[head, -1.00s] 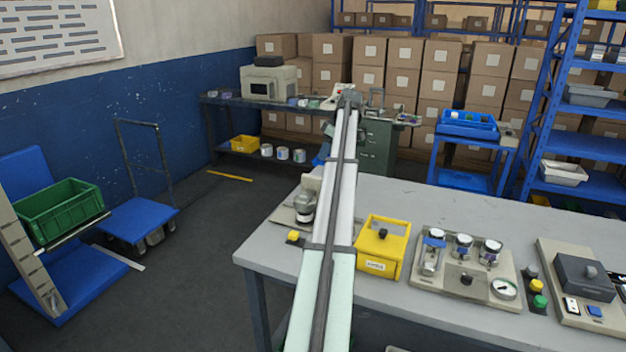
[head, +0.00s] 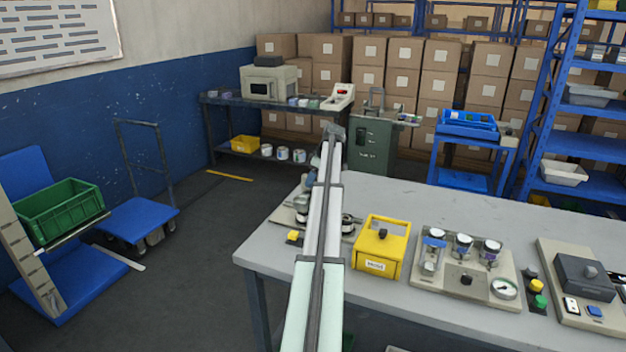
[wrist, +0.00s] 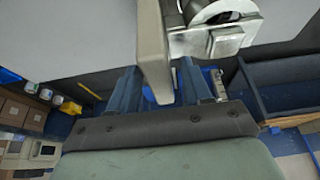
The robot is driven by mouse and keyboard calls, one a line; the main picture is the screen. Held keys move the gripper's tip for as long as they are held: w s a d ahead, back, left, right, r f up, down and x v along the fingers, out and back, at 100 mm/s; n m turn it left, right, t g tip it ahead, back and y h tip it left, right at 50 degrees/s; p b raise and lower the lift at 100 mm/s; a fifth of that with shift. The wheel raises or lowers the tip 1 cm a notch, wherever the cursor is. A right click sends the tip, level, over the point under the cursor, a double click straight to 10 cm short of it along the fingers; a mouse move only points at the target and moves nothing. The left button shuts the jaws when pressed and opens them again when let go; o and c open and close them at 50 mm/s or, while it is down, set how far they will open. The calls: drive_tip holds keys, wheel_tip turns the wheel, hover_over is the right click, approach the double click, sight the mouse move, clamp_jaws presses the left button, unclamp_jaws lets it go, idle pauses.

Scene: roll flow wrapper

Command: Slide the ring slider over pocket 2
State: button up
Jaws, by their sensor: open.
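In the wrist view my gripper (wrist: 158,78) is open, with its two dark blue fingers apart. A beige upright plate (wrist: 152,45) shows between them; I cannot tell if either finger touches it. A shiny metal part with a curved, ring-like edge (wrist: 222,30) is just right of the plate; I cannot tell if it is the ring slider. In the head view my arm reaches over the left end of the grey table, above a beige-based device (head: 283,216) with rounded metal and dark parts. The arm covers its middle and most of the gripper. No pocket 2 can be made out.
A yellow box with a handle (head: 380,250) stands close right of the arm. Further right are a panel with several jars (head: 465,272) and a grey switch box (head: 585,278). The table's back is clear.

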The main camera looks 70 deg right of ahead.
drive_tip(key=shift+f, duration=0.1)
clamp_jaws()
idle(0.5)
